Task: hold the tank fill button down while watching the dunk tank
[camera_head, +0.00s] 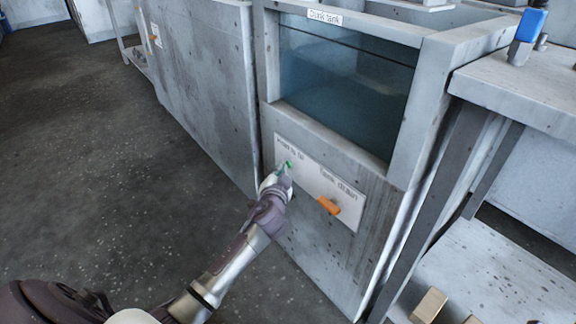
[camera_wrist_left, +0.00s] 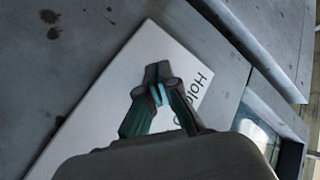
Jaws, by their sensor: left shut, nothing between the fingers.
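The dunk tank (camera_head: 345,85) stands right of centre in the head view, with a glass window and bluish water behind it. Below the window is a white panel (camera_head: 308,180) with a label at its left that reads in part "Hold to fill", and "Tank drain" at its right. My left gripper (camera_head: 284,168) is shut and empty at the panel's left end, by a small green spot. In the left wrist view its closed fingertips (camera_wrist_left: 158,92) are over the white panel (camera_wrist_left: 150,55). The gripper hides the button there, so contact is unclear. My right gripper is out of view.
An orange handle (camera_head: 328,205) sticks out under the "Tank drain" label. A grey bench (camera_head: 520,85) with a blue-topped object (camera_head: 529,25) stands at the right. Tan blocks (camera_head: 429,306) lie on a lower shelf. The dark floor (camera_head: 110,140) at the left is clear.

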